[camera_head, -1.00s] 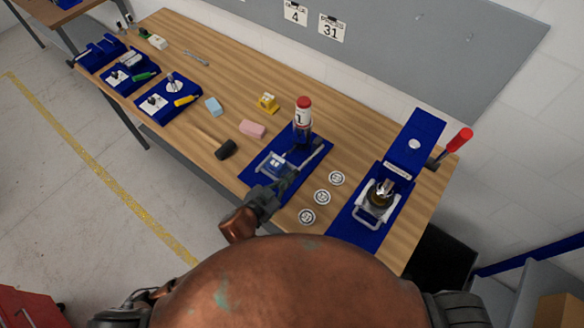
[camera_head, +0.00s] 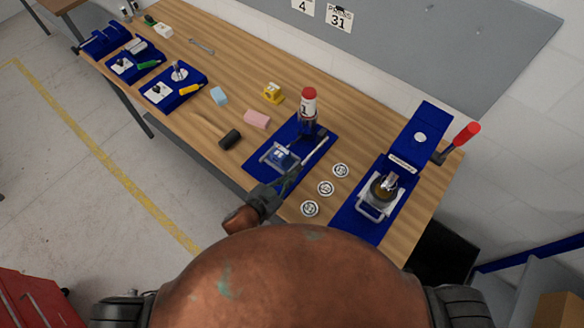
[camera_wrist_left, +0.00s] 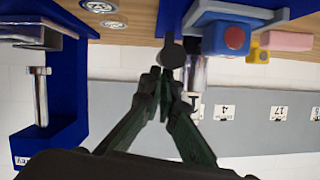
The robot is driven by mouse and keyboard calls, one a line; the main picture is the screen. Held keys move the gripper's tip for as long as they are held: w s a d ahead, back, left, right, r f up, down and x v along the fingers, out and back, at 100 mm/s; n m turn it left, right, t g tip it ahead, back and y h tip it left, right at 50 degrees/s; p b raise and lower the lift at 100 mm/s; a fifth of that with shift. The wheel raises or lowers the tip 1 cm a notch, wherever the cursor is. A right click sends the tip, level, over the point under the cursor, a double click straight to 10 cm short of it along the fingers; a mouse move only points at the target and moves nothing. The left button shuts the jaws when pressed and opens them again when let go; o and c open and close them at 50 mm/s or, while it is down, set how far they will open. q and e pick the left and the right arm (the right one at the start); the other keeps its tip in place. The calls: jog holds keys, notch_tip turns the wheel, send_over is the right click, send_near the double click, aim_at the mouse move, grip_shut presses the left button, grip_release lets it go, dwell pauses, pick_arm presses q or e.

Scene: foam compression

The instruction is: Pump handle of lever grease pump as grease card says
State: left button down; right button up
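The grease pump stands on a blue base plate (camera_head: 315,153), with a red-capped white cylinder (camera_head: 308,103) upright at its back. A slim grey lever (camera_head: 318,149) slants over the plate. My left gripper (camera_head: 288,178) reaches in over the plate's front, close to the lever's near end. In the left wrist view my gripper's fingers (camera_wrist_left: 164,78) converge, tips together, just by a dark rod with a round end (camera_wrist_left: 172,54). Whether they touch it is unclear. A wall card (camera_head: 339,17) shows 31; its small print is hard to read. My right gripper is out of view.
Several round white discs lie right of the pump, including one disc (camera_head: 325,188). A blue press with a red-handled lever (camera_head: 460,140) stands at the right. A black cylinder (camera_head: 230,138), pink block (camera_head: 257,119) and yellow block (camera_head: 272,93) lie left. Blue fixtures stand farther left.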

pick_arm(q)
jog(key=d+r+v, duration=0.1)
jog(key=r+v, duration=0.1)
jog(key=v, duration=0.9)
jog(key=shift+w+r+p, duration=0.25)
jog(key=shift+p, duration=0.05)
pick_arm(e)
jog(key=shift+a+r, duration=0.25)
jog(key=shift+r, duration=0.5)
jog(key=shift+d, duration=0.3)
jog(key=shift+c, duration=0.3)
